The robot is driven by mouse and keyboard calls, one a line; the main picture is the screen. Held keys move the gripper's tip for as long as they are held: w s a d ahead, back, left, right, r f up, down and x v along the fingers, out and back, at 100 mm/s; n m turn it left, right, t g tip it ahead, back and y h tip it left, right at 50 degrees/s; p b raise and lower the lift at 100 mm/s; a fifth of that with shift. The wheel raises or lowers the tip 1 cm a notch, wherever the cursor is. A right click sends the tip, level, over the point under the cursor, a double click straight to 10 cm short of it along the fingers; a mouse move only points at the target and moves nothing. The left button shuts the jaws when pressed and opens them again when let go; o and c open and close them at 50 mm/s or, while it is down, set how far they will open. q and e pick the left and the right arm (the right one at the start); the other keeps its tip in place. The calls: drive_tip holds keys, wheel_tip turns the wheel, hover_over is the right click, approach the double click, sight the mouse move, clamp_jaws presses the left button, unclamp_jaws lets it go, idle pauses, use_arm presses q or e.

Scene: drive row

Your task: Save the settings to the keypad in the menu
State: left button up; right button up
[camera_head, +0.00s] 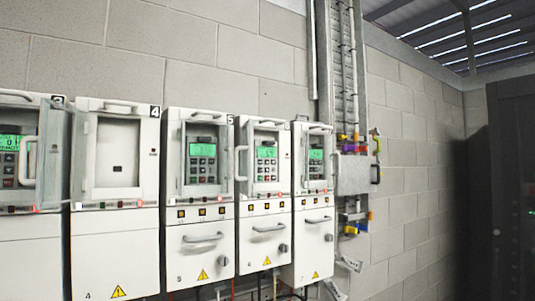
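Several white drive cabinets hang in a row on the block wall. Keypads with green screens show in the far left cabinet (10,160), in cabinet 5 (202,163), in the sixth cabinet (267,165) and in the rightmost cabinet (316,163). Cabinet 4 (118,155) shows a plain panel with a small dark opening and no keypad. The far left screen is cut by the frame edge and partly covered by a door frame and handle (27,160). The screen texts are too small to read surely. Neither of my grippers is in view.
A grey box (353,174) with coloured items around it is on the wall right of the row. A vertical cable tray (345,70) runs above it. A dark tall cabinet (512,190) stands at the far right. Handles stick out from the drive fronts.

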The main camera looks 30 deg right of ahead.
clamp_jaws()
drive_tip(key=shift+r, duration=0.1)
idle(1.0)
